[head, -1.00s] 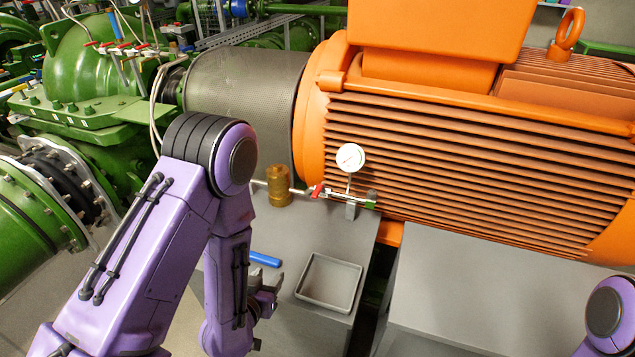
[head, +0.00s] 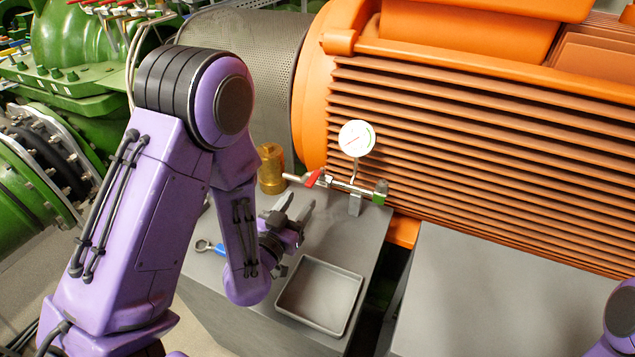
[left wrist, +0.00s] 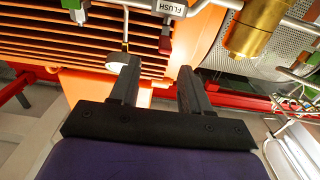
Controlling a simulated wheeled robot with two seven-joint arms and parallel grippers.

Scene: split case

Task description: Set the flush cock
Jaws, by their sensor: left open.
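In the head view a short metal pipe assembly carries a red-handled cock (head: 313,178), a round white gauge (head: 356,138) and a green-handled part (head: 380,192). In the left wrist view a tag reading FLUSH (left wrist: 170,7) sits by the red handle (left wrist: 165,42), and the green handle (left wrist: 76,14) is at the upper left. My left gripper (head: 298,208) is open and empty, just in front of and below the assembly, apart from the red handle. Its two fingers (left wrist: 157,85) point towards the red handle in the left wrist view. My right gripper is not in view.
A brass cylinder (head: 271,170) stands left of the red handle. An empty grey tray (head: 333,268) and a blue-handled tool (head: 210,247) lie on the grey bench. The large orange motor (head: 480,150) is close behind. The bench at right (head: 480,300) is clear.

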